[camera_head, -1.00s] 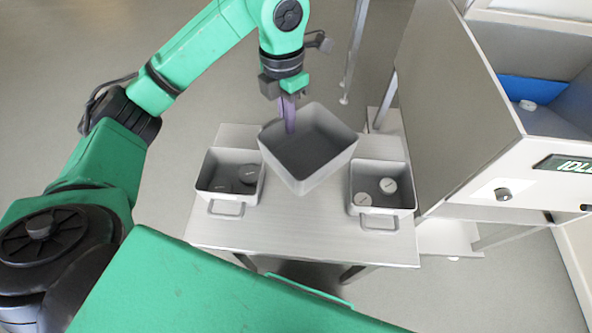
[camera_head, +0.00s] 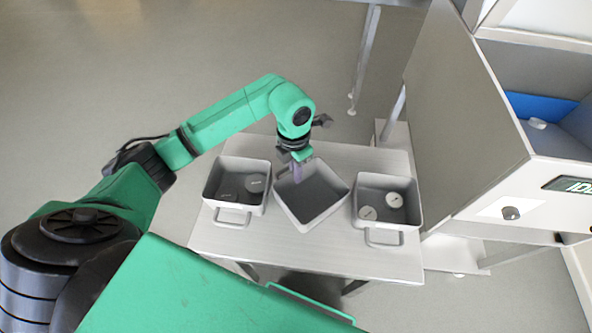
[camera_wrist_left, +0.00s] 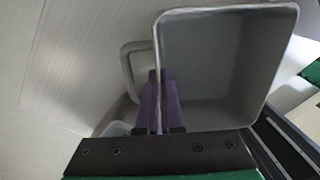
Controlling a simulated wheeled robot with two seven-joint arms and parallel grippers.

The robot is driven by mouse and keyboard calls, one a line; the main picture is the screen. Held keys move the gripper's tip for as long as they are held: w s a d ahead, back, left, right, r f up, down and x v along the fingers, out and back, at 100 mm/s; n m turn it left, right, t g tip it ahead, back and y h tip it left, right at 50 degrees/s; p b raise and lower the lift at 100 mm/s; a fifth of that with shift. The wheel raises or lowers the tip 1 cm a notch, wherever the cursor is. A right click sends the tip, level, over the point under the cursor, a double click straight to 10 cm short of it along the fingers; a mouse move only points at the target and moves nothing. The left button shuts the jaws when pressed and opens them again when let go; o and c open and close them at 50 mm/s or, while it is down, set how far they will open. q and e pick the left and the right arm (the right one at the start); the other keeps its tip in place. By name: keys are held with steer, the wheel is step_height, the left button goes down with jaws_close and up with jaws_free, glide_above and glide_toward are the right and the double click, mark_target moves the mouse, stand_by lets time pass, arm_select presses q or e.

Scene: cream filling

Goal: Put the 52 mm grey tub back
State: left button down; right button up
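The empty grey tub (camera_head: 311,207) is in the middle of the head view, turned at an angle, between two other grey tubs. My left gripper (camera_head: 297,173) is shut on its far wall, with purple fingers on either side of it. In the left wrist view the fingers (camera_wrist_left: 159,105) pinch the wall beside the tub's loop handle, and the tub's bare inside (camera_wrist_left: 225,60) shows. I cannot tell whether the tub touches the table. No size mark is readable. My right gripper is not in view.
The left tub (camera_head: 262,205) and right tub (camera_head: 360,222) hold round discs and stand close on both sides on the pale table (camera_head: 290,253).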

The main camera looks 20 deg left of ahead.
arm_select(q)
steer(key=c, duration=1.1)
jaws_free()
steer(key=shift+o, duration=0.2)
steer(key=shift+r, duration=0.1)
step_height(320, 180, up, 12)
steer(key=b, duration=0.1)
steer(key=shift+w+a, duration=0.15)
steer(key=shift+a, duration=0.15)
